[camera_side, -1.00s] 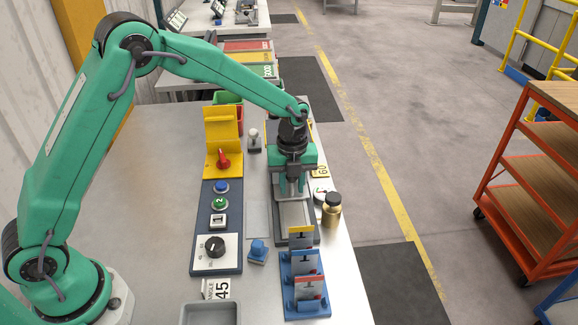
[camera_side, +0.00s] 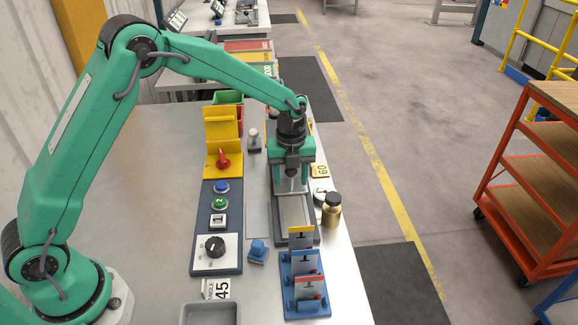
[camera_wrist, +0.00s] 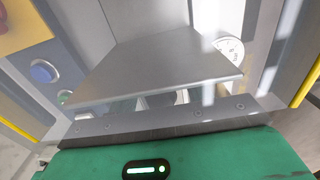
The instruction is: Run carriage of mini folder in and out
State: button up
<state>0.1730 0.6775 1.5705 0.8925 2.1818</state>
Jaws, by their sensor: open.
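The mini folder (camera_side: 296,212) is a narrow grey machine near the table's right edge, with a pale flat bed along it. My gripper (camera_side: 291,188) points down over its far part, with its fingers apart on either side of the pale bed. I cannot tell whether the fingers touch the carriage, which my gripper partly hides. In the wrist view, a grey metal plate (camera_wrist: 160,65) lies ahead of my gripper's green body, above a grey bar with screws (camera_wrist: 165,118). The fingertips do not show clearly there.
A control panel (camera_side: 208,240) with a red knob (camera_side: 223,160), buttons and a black dial (camera_side: 215,247) stands left of the folder. A brass weight (camera_side: 332,210) stands close on the right. A blue rack (camera_side: 303,285) with upright plates is in front. The table's left side is clear.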

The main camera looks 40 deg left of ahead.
jog(key=shift+r, duration=3.8)
jog(key=shift+s+a+r+n, duration=0.25)
jog(key=shift+r+n, duration=0.15)
jog(key=shift+r, duration=0.15)
jog(key=s+a+r+n+t, duration=0.3)
jog(key=s+a+r+n, duration=0.2)
jog(key=s+r+n, duration=0.75)
jog(key=s+a+n+t, duration=0.2)
jog(key=s+a+n, duration=0.1)
jog(key=s+n, duration=1)
jog(key=shift+s+a+f+n+t, duration=0.2)
jog(key=shift+s+f+n+t, duration=0.15)
jog(key=shift+s, duration=1)
